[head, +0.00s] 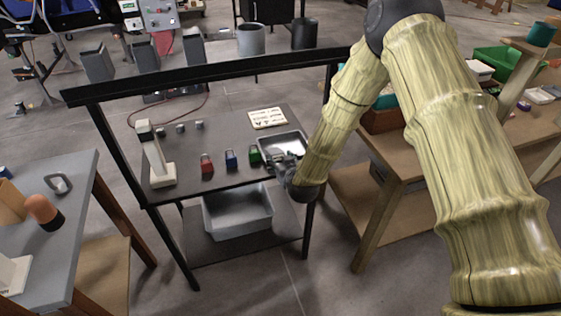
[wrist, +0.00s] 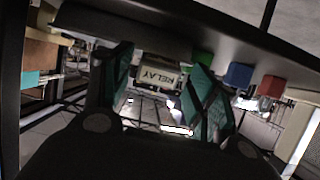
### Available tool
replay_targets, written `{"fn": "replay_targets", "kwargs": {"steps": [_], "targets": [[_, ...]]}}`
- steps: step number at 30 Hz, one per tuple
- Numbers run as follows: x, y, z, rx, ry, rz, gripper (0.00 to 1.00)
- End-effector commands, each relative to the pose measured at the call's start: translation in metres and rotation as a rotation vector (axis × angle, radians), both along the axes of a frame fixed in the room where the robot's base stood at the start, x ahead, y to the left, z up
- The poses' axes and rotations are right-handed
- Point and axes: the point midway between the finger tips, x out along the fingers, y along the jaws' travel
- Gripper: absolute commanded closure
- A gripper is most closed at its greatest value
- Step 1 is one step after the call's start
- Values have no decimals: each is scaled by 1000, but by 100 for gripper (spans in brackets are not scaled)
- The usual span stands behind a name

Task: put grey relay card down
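The grey relay card (wrist: 158,76), with a pale label reading RELAY, is between the two teal fingertips in the wrist view. My gripper (wrist: 160,86) appears shut on it, with a fingertip close against each side. In the head view my gripper (head: 284,165) is low over the right front part of the dark bench, at a shallow metal tray (head: 298,141). The card cannot be made out in the head view. Whether its far edge touches the tray or bench is unclear.
Red (head: 207,163), blue (head: 231,158) and green (head: 255,154) blocks stand left of my gripper. A white stand (head: 160,168) is at the bench's left. A label plate (head: 267,118) lies behind. A grey bin (head: 237,212) is underneath. A black rail (head: 215,75) crosses the back.

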Motion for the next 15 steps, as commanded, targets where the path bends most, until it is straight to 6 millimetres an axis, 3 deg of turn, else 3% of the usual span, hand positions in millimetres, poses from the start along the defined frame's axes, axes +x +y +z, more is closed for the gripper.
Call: {"fn": "replay_targets", "kwargs": {"steps": [10,15], "targets": [[0,0,2,0,0,0,34],[-1,0,12,0,0,0,34]]}}
